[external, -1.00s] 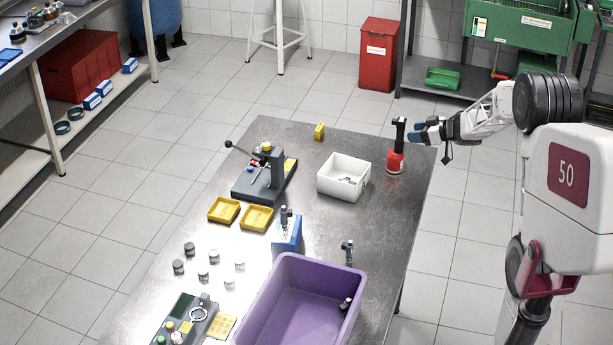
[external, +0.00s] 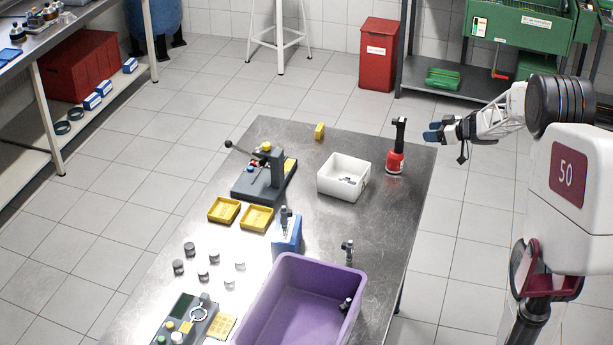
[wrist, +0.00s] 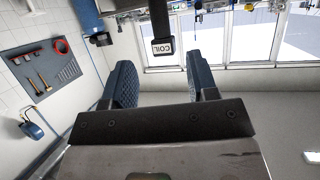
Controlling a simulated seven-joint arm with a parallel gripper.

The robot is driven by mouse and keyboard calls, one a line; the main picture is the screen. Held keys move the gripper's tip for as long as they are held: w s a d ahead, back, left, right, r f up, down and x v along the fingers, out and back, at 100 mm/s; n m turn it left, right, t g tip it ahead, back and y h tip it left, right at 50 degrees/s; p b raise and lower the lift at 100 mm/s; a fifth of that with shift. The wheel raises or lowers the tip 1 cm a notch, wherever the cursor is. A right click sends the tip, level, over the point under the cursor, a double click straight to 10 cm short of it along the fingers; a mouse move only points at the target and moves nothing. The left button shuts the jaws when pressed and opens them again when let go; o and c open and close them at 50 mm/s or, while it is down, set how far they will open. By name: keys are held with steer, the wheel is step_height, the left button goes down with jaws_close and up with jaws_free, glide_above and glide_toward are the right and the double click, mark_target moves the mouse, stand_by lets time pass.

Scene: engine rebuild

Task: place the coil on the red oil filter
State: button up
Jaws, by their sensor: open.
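The red oil filter (external: 395,162) stands upright near the far right corner of the metal table. The black coil (external: 400,132) stands on top of it, upright, with its head bent to one side.
A white bin (external: 344,178) stands left of the filter. A purple crate (external: 290,262) and another coil-like part (external: 347,250) are nearer the camera. A press (external: 265,178) and yellow trays (external: 240,212) are at left.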

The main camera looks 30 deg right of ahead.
stand_by(0.3)
steer(key=s+a+r+m+t+h, duration=0.1)
steer(key=s+a+r+m+h, duration=0.4)
steer(key=s+a+r+h, duration=0.5)
steer(key=s+a+f+g+y, duration=0.1)
steer(key=s+a, duration=0.4)
steer(key=s, duration=0.7)
steer(key=s+a+f+m+g, duration=0.1)
steer(key=s+a+g, duration=0.4)
steer(key=s, duration=0.7)
steer(key=s+a+f+m+g+y, duration=0.1)
steer(key=s+a+f+g, duration=0.2)
steer(key=s, duration=1)
steer(key=a, duration=0.3)
steer(key=shift+a+f+g+y, duration=0.3)
steer(key=shift+a+f, duration=0.05)
steer(key=shift+s, duration=0.1)
